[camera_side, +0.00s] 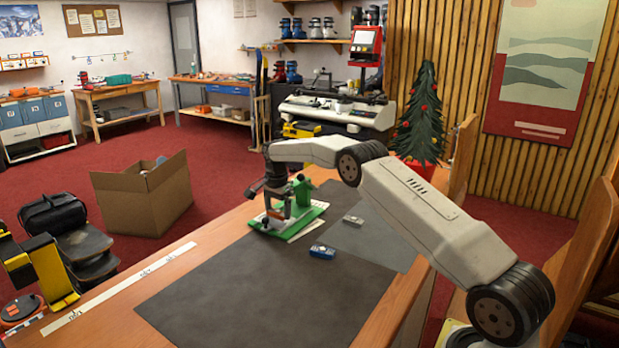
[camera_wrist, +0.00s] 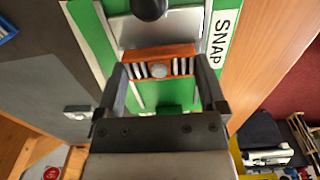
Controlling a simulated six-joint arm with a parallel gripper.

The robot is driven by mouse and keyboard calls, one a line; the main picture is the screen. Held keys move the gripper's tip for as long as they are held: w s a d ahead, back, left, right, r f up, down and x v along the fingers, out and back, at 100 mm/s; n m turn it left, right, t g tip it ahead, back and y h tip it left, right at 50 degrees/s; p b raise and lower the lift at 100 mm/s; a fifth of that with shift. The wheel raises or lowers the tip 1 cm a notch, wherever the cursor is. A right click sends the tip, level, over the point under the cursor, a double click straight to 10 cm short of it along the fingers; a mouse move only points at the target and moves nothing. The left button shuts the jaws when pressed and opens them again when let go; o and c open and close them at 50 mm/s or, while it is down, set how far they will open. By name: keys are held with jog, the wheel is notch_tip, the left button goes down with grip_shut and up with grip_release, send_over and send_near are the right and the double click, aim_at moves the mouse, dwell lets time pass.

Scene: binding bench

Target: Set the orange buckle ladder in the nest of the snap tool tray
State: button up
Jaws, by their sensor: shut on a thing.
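The orange buckle ladder (camera_wrist: 160,53) shows in the wrist view as an orange block with pale ribs and a round grey stud. My gripper (camera_wrist: 160,68) is shut on it, one finger at each end. The green snap tool tray (camera_wrist: 87,30), with a white SNAP label (camera_wrist: 219,40), lies under and around it. A grey metal plate and a dark round knob of the tool are just beyond the ladder. In the side view my gripper (camera_side: 276,212) points down over the tray (camera_side: 312,214). The nest is hidden, and I cannot tell whether the ladder touches it.
A blue buckle piece (camera_side: 322,252) and a grey one (camera_side: 353,220) lie on the dark mat (camera_side: 270,290) near the tray. The mat's front is clear. An open cardboard box (camera_side: 145,197) stands on the floor beyond.

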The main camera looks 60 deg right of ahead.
jog(key=shift+f, duration=0.45)
dwell(0.4)
jog(key=o, duration=1.1)
jog(key=shift+r, duration=0.1)
jog(key=shift+r, duration=3.7)
jog(key=shift+r, duration=0.1)
jog(key=shift+r, duration=1.9)
